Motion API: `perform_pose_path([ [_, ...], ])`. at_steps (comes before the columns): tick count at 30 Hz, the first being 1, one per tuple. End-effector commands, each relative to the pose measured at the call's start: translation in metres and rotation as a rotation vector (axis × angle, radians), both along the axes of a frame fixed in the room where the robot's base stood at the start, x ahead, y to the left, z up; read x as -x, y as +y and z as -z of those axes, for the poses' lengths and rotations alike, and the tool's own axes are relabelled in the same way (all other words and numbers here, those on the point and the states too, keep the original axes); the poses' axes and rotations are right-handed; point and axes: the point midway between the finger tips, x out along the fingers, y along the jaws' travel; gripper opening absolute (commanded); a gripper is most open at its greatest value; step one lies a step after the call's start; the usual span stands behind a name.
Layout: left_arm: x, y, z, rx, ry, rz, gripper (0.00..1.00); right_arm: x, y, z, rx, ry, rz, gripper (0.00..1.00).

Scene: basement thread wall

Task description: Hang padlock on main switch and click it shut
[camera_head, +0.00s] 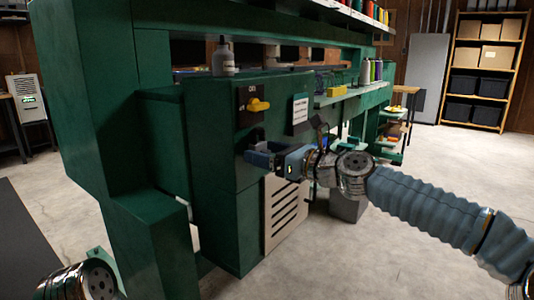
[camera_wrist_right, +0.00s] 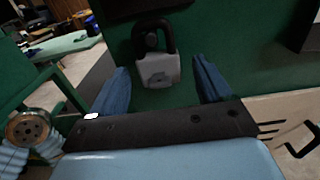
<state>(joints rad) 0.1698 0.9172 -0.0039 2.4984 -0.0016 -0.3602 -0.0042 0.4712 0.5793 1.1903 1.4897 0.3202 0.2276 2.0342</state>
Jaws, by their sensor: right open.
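The main switch (camera_head: 258,104) is a yellow handle on a dark plate on the green machine's front, below an "ON" mark. The padlock (camera_wrist_right: 158,70) has a light grey body and a black shackle. I cannot tell whether the shackle is latched. My right gripper (camera_head: 262,154) is open at the panel below the switch. In the wrist view its blue fingers stand on either side of the padlock, apart from it. My left gripper is out of view.
A white label (camera_head: 300,113) is right of the switch. A vented beige panel (camera_head: 285,212) is below the gripper. Thread spools (camera_head: 370,71) and a yellow item (camera_head: 337,91) sit farther right. The floor at right is clear.

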Motion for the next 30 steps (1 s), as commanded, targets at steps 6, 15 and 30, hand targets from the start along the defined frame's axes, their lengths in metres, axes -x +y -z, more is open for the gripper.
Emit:
perform_pose_path([
  [6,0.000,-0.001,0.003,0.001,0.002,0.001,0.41,0.003,-0.007,0.002,-0.001,0.001,0.002,0.78],
  [15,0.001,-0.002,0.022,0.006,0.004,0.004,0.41,0.037,-0.056,0.004,0.002,0.001,0.008,0.78],
  [30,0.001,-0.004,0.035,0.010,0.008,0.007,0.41,0.078,-0.110,0.001,0.000,0.001,0.002,0.78],
])
